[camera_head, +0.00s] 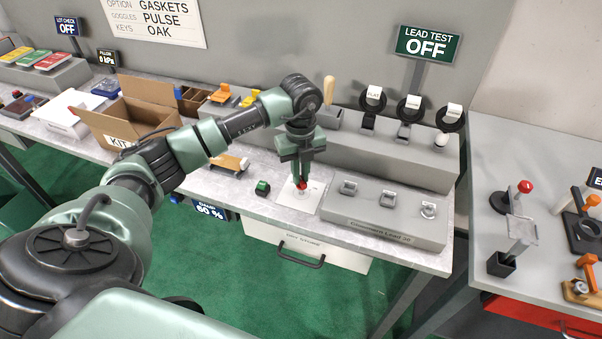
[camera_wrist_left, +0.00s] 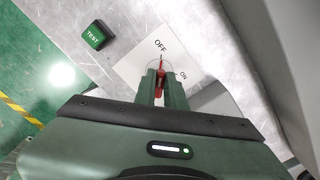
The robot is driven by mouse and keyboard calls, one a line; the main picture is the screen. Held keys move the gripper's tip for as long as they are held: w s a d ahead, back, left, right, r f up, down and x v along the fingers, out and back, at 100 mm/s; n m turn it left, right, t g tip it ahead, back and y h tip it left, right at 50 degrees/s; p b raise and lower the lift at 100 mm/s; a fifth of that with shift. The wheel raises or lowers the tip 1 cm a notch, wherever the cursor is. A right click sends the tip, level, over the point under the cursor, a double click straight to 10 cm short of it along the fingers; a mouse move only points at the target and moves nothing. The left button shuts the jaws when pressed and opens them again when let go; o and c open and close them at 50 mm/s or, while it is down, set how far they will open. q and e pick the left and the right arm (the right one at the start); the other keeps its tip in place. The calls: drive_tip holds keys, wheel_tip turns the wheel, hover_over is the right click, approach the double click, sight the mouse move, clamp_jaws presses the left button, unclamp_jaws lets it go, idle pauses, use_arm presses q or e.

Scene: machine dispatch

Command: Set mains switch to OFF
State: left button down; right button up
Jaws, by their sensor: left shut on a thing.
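The mains switch (camera_head: 301,185) is a small red knob on a white plate (camera_head: 291,206) on the grey bench. In the left wrist view, the red knob (camera_wrist_left: 161,80) shows between the fingers, with the plate (camera_wrist_left: 140,62) marked OFF above it and ON to its right. Its visible end points up toward the OFF mark, though the fingers hide much of it. My left gripper (camera_head: 300,180) reaches down from above and is shut on the knob; its fingers (camera_wrist_left: 162,86) also show in the wrist view. My right gripper is not in view.
A green TEST button (camera_head: 262,187) sits just left of the plate. A grey block with several fittings (camera_head: 385,225) stands close on the right. A LEAD TEST sign (camera_head: 428,44) reads OFF. An open cardboard box (camera_head: 130,120) is on the left.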

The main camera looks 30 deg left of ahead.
use_arm(q)
drive_tip(key=shift+w+a+r+n, duration=0.1)
drive_tip(key=shift+a+r+n, duration=0.05)
drive_tip(key=shift+n, duration=0.35)
drive_tip(key=c, duration=1.5)
unclamp_jaws()
wheel_tip(320, 180, up, 6)
drive_tip(key=shift+r+b, duration=0.2)
drive_tip(key=shift+b, duration=0.8)
drive_tip(key=shift+r, duration=0.7)
